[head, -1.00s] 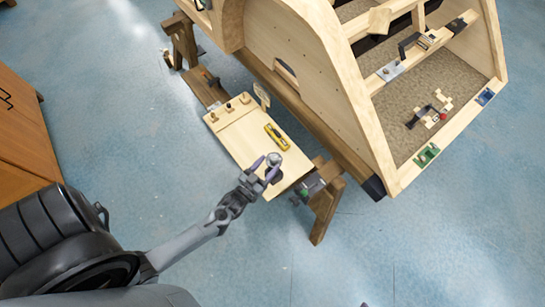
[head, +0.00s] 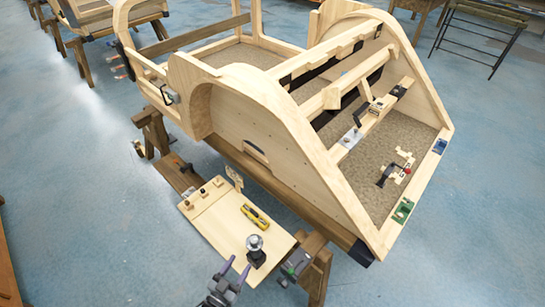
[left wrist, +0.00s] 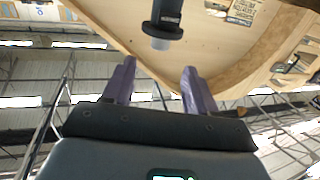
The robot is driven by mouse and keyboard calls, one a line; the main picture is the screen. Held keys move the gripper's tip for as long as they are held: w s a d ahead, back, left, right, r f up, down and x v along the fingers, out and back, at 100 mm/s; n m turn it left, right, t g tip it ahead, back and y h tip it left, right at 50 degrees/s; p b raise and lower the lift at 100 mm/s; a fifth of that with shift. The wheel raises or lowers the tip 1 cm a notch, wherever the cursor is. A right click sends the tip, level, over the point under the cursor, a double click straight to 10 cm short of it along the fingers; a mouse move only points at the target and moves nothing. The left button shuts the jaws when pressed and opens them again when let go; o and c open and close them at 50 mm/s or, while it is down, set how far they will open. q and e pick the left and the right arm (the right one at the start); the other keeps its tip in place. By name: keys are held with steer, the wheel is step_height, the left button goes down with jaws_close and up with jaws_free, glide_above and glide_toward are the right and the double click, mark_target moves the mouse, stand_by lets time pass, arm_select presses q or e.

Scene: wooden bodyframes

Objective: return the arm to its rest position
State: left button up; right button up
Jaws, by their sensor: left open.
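My left gripper (head: 236,268) is at the bottom of the head view, with its two purple fingers spread and nothing between them. It is just in front of a black-based, silver-topped part (head: 254,243) that stands on a light wooden board (head: 218,224). In the left wrist view my left gripper (left wrist: 158,78) shows both fingers apart and empty. A black cylindrical part with a grey tip (left wrist: 163,25) is beyond the fingertips, apart from them; it looks like the same part, seen upside down. My right gripper is not in view.
The large wooden bodyframe (head: 250,115) on trestles fills the middle. A yellow tool (head: 255,216) and several small pegs are on the board. A clamp (head: 295,264) is at the board's right. Blue floor (head: 95,235) is open to the left.

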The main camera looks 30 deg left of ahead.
arm_select(q)
steer(key=w+d+r+m+g+h, duration=0.1)
steer(key=w+d+r+g, duration=0.15)
steer(key=r, duration=0.45)
steer(key=w+d+r+g+h, duration=0.2)
steer(key=d+r, duration=0.1)
steer(key=r, duration=0.3)
steer(key=s+d+r+m+g+y, duration=0.1)
steer(key=s+r+m+g, duration=0.1)
steer(key=s+g, duration=0.95)
step_height(320, 180, up, 23)
steer(key=s+t+p, duration=0.2)
steer(key=p, duration=2.1)
step_height(320, 180, down, 57)
steer(key=b, duration=5.6)
steer(key=shift+w+r+b, duration=0.15)
steer(key=shift+w+b, duration=0.05)
steer(key=shift+b, duration=0.15)
steer(key=shift+d+r, duration=0.1)
